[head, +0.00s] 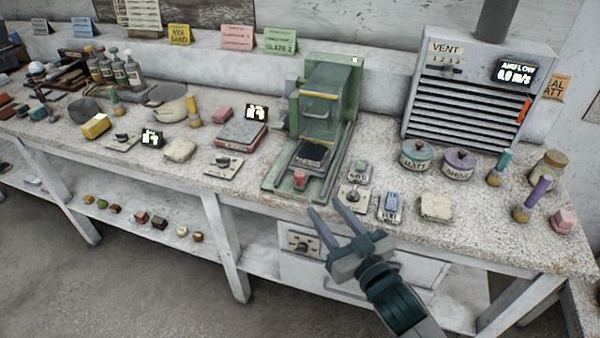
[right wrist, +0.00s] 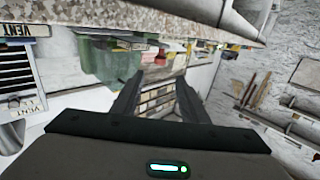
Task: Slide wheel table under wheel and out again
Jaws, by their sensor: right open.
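The wheel itself is not clearly visible behind the guard. The wheel table (head: 312,152), a small dark plate on a railed green bed, sits in front of the housing. A red knob (head: 299,179) is at its near end. My right gripper (head: 323,206) is open and empty, near the bench's front edge, to the near right of the knob and apart from it. The right wrist view shows its spread fingers (right wrist: 158,78) with nothing between them. My left gripper is out of view.
A small lever plate (head: 353,197) and a vent switch (head: 391,207) lie right of the bed. Lidded pots (head: 417,155) stand before the vent unit (head: 470,92). A lower shelf runs under the bench.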

